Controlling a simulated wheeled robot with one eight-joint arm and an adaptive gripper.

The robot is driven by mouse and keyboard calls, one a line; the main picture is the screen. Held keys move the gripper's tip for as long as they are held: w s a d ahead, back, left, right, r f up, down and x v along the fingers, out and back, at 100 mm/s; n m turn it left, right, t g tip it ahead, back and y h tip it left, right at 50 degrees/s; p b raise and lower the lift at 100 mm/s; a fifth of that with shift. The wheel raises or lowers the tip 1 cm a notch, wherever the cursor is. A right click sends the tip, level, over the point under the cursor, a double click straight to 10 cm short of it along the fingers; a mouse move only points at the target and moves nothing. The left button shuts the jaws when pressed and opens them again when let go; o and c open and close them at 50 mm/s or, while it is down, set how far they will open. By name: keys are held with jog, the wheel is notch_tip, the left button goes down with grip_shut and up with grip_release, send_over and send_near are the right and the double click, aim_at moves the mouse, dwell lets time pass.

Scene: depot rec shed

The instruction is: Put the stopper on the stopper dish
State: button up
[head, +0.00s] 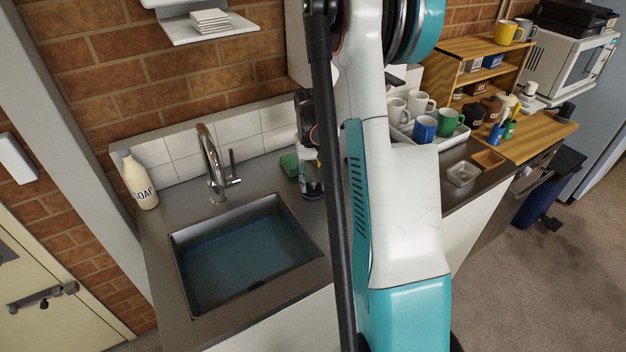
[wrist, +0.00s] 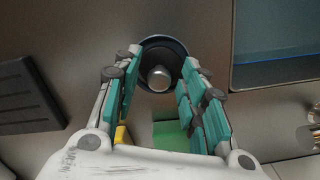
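In the wrist view, the stopper shows as a round metal knob (wrist: 159,78) on a dark base. Around it is a dark blue round rim that looks like the stopper dish (wrist: 163,42). I cannot tell how far the base sits inside the dish. My gripper (wrist: 163,58) is open above them, with a teal-padded finger on each side of the knob and a gap on both sides. In the head view, my gripper (head: 311,178) points down at the counter right of the sink; a dark blue round edge (head: 312,195) shows under it. My arm hides part of this area.
The sink (head: 245,250) holds bluish water, with the tap (head: 213,165) behind it. A green sponge (head: 289,165) lies beside my gripper. A soap bottle (head: 140,180) stands at left. A dark ribbed thing (wrist: 28,97) lies opposite the sink. Mugs (head: 425,128) stand farther right.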

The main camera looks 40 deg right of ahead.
jog(key=shift+r, duration=0.15)
notch_tip(320, 180, up, 12)
jog(key=p, duration=0.3)
jog(key=shift+w+d, duration=0.15)
jog(key=shift+w, duration=0.25)
